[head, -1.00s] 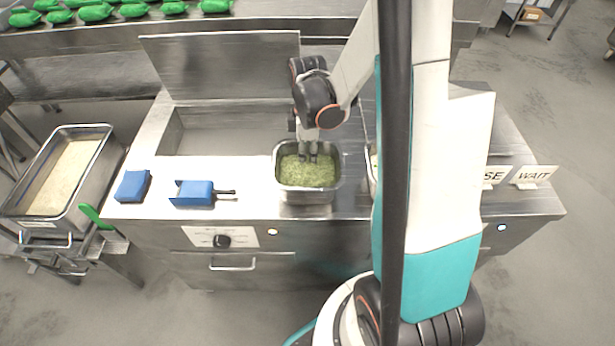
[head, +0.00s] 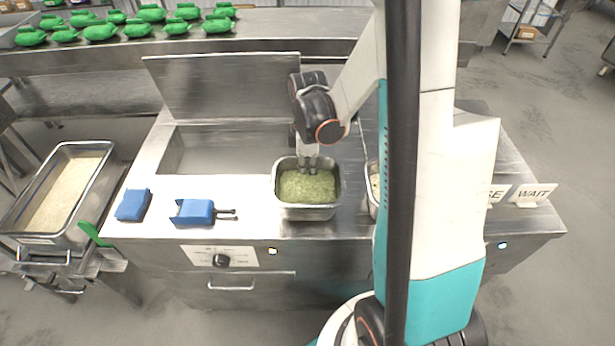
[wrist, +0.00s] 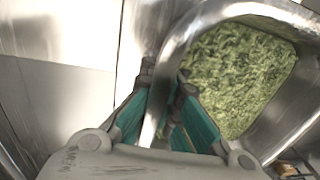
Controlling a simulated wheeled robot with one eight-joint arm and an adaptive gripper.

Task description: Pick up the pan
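The pan (head: 284,211) is a rectangular metal container filled with green food, on the steel counter at the middle of the head view. Its bright rim (wrist: 178,38) and green contents show in the wrist view. My gripper (head: 308,169) is at the pan's back rim, pointing down. In the wrist view my gripper (wrist: 167,82) has one teal finger on each side of the rim, with the pan wall between them; it looks shut on the rim. Whether the pan's base touches the counter is unclear.
A blue scoop (head: 193,212) and a blue block (head: 133,205) lie left of the pan. An open basin with a raised lid (head: 225,98) is behind. Another container (head: 373,205) is close on the right, partly hidden by my arm. A rice tray (head: 97,187) stands far left.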

